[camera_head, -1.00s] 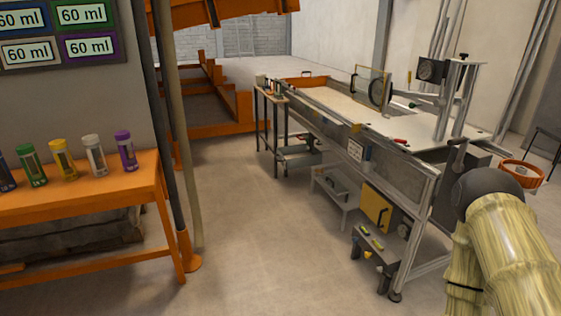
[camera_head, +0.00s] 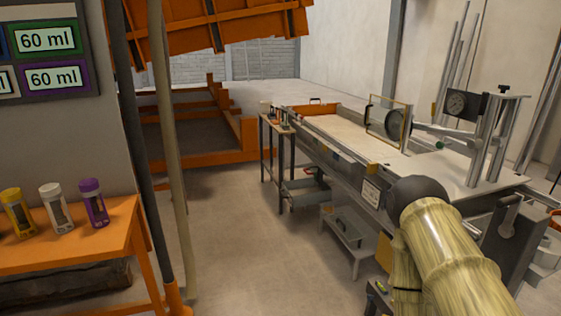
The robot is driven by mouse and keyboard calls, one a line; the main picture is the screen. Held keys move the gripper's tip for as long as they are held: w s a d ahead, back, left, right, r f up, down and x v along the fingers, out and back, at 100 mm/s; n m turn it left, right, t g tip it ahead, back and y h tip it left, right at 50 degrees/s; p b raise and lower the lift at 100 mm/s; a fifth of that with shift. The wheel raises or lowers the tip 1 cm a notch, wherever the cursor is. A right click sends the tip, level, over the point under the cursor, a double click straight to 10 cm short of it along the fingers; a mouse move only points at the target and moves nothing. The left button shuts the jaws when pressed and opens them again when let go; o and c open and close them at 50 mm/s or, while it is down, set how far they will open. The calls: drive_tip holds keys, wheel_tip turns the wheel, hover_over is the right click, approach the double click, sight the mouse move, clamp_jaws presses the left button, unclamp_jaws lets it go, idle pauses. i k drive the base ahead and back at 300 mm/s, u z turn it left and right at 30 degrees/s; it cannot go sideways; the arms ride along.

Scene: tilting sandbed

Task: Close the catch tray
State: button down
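A grey open-topped tray (camera_head: 303,190), which may be the catch tray, sits low under the far end of the sandbed (camera_head: 345,137). It seems to stick out from below the bed toward the aisle, and a small green and red part shows at its back edge. How far out it is I cannot tell. My arm, with pale yellow striped links and a dark round joint, crosses the lower right and hides part of the sandbed's near side. My gripper is not in view.
A low grey stool (camera_head: 350,232) with a flat item stands beside the sandbed. An orange bench (camera_head: 75,240) with capped tubes and upright poles (camera_head: 165,150) are at left. An orange frame (camera_head: 245,140) stands behind. The floor aisle (camera_head: 240,240) between is clear.

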sight(300, 192)
drive_tip(key=u, duration=0.45)
drive_tip(key=i, duration=1.65)
drive_tip(key=u, duration=0.2)
drive_tip(key=i, duration=1.8)
drive_tip(key=z, duration=0.15)
